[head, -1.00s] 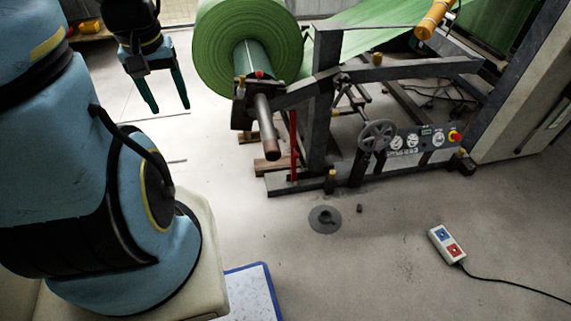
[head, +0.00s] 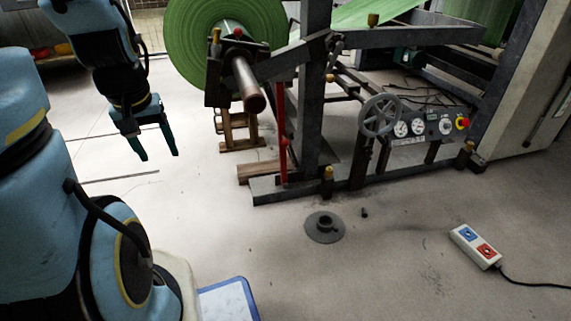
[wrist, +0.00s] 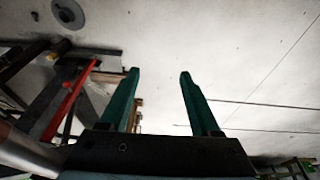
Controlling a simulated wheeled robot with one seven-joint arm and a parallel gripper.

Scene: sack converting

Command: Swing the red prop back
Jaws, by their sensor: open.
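The red prop (head: 282,130) is a thin red bar standing nearly upright under the roll end of the machine frame, beside a dark post. It also shows in the wrist view (wrist: 68,103) as a slanted red bar at the left. My gripper (head: 159,157) is open and empty, to the left of the prop and well apart from it, with its green fingers pointing down. In the wrist view my gripper (wrist: 160,73) has both fingers spread with only floor between them.
A green roll (head: 190,50) sits on a shaft whose end (head: 248,85) juts toward me above the prop. Wooden blocks (head: 258,171) lie by the frame's foot. A handwheel (head: 380,115) is right of the post. A round floor disc (head: 324,227) and a pendant (head: 475,246) lie in front.

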